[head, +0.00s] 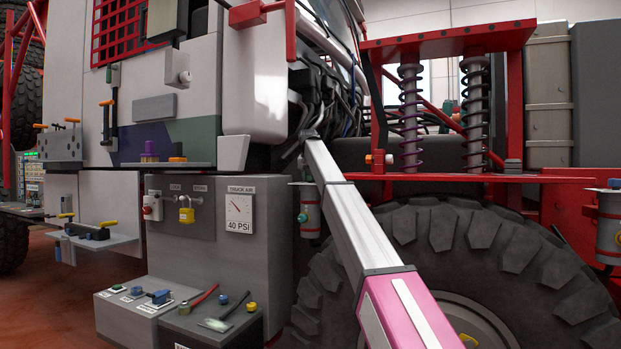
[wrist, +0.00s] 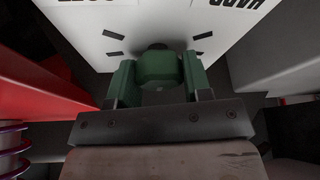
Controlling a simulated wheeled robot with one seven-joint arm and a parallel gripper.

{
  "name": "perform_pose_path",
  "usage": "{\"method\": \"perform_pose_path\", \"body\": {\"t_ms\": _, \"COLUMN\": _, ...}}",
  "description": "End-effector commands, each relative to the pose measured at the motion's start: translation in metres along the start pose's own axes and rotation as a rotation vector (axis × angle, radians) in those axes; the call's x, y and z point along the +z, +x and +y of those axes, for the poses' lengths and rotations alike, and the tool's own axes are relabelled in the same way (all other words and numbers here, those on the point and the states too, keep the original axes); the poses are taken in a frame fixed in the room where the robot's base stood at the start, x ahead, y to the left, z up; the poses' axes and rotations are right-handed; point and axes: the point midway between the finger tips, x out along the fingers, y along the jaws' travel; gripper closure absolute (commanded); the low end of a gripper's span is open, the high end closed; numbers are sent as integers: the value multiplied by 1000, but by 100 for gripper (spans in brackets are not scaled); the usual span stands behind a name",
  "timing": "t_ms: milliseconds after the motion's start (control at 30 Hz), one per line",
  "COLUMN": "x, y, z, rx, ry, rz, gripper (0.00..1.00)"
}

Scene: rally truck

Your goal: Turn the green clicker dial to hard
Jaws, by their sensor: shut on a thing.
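The green clicker dial (wrist: 160,68) is in the upper middle of the wrist view, in front of a white label plate (wrist: 160,20). Dark tick marks fan out around it. Lettering is cut off at the plate's top corners; upside-down, it seems to read HARD at the right. My gripper (wrist: 160,82) is shut on the dial, one green-looking finger on each side. Which mark the dial points to cannot be told. In the head view my arm crosses the middle, and I cannot make out my gripper or its hold there.
Red framework (wrist: 40,90) stands close at the left of the wrist view, with a purple coil below it. A grey surface lies close at the right. In the head view a large tire (head: 480,235) and two coil springs stand right of my arm, and a grey panel with a gauge (head: 239,212) left.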

Motion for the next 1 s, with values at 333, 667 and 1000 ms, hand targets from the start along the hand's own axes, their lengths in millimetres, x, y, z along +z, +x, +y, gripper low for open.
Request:
{"method": "perform_pose_path", "body": {"t_ms": 333, "x": 0, "y": 0, "z": 1, "rx": -66, "ry": -158, "rz": 0, "gripper": 78}}
{"method": "perform_pose_path", "body": {"t_ms": 667, "x": 0, "y": -1, "z": 0, "rx": -183, "ry": -439, "rz": 0, "gripper": 78}}
{"method": "perform_pose_path", "body": {"t_ms": 1000, "x": -1, "y": 0, "z": 0, "rx": -307, "ry": -738, "rz": 0, "gripper": 78}}
